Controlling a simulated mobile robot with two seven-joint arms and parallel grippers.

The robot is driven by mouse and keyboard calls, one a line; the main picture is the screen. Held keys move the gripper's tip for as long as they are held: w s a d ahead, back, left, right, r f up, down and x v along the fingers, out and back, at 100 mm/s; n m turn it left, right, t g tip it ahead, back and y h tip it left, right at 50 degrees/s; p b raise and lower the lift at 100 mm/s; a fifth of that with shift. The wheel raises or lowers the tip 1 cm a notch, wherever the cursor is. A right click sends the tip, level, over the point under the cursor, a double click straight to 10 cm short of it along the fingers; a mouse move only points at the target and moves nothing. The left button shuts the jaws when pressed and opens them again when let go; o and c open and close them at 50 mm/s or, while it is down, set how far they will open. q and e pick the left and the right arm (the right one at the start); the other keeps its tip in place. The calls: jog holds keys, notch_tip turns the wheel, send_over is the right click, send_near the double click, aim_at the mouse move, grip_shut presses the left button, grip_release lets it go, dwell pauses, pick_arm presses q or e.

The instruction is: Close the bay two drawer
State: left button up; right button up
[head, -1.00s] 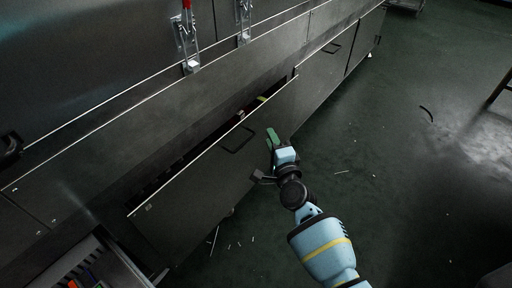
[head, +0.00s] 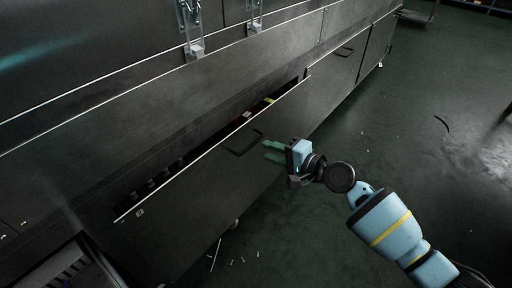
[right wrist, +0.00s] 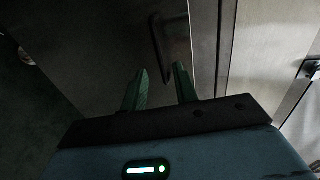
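The dark metal drawer (head: 205,195) in the head view stands partly pulled out from the long machine, with a narrow gap showing items inside. Its bar handle (head: 243,146) is on the upper front; a bar handle also shows in the right wrist view (right wrist: 158,38). My right gripper (head: 265,150) has two green fingers spread apart with nothing between them. It is just right of the handle, in front of the drawer face. In the right wrist view the fingers (right wrist: 160,68) point toward the panel and the handle. Whether they touch the panel I cannot tell. My left gripper is not in view.
The machine's long side panel (head: 150,110) runs behind the drawer, with metal latches (head: 190,30) above. Another handled front (head: 335,60) sits flush farther along. Dark green floor (head: 440,110) to the right is mostly clear, with small scattered scraps.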

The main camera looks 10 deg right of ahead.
aim_at(253, 145)
jog(key=b+x, duration=0.2)
jog(key=x, duration=0.4)
grip_shut()
dwell(0.3)
